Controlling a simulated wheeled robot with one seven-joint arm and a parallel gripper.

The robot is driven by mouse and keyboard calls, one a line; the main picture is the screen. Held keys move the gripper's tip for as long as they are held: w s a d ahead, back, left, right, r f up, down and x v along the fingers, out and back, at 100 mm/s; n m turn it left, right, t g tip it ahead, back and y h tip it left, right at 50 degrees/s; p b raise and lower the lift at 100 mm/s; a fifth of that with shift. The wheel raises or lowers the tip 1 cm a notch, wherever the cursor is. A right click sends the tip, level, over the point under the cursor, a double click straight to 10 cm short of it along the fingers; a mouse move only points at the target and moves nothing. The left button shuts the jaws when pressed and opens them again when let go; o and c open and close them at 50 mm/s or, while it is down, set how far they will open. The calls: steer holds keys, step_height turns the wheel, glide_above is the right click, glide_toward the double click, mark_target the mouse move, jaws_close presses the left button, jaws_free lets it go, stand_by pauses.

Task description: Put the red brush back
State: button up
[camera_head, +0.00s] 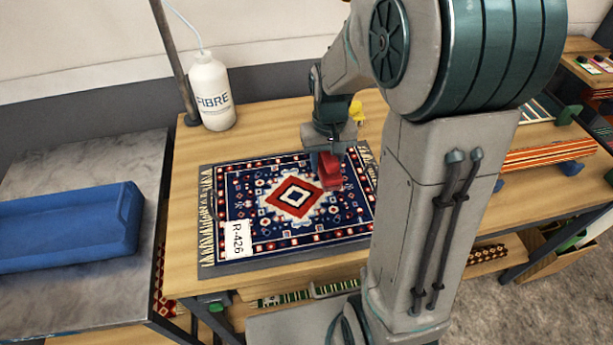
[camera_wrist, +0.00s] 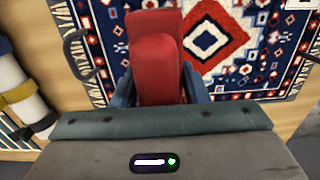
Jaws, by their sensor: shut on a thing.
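The red brush (camera_head: 329,170) is held in my gripper (camera_head: 327,158) over the right part of the patterned rug. In the wrist view the brush (camera_wrist: 158,65) is a rounded red block between the two blue-grey fingers of my gripper (camera_wrist: 158,85). The fingers are shut on it. The rug (camera_head: 270,231) is dark blue with a red and white centre diamond and lies flat on a grey mat on the wooden table. Whether the brush touches the rug cannot be told.
A white FIBRE bottle (camera_head: 212,95) stands at the table's back left. A blue tray (camera_head: 70,228) sits on the grey table at left. A white R-426 tag (camera_head: 237,239) lies on the rug. Striped rolls (camera_head: 548,154) lie at right. A yellow object (camera_head: 356,111) is behind my gripper.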

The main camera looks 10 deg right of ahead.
steer(key=w+r+p, duration=0.1)
steer(key=w+p, duration=0.1)
steer(key=w, duration=1.9)
steer(key=p, duration=0.3)
glide_above(271, 135)
step_height(271, 135, down, 6)
steer(key=shift+s+d+f, duration=0.1)
steer(key=shift+d+f, duration=0.05)
steer(key=shift+f, duration=0.15)
steer(key=shift+f+p, duration=0.7)
steer(key=shift+f, duration=1.45)
steer(key=o, duration=1.1)
step_height(271, 135, up, 12)
steer(key=b, duration=0.3)
steer(key=shift+r, duration=0.15)
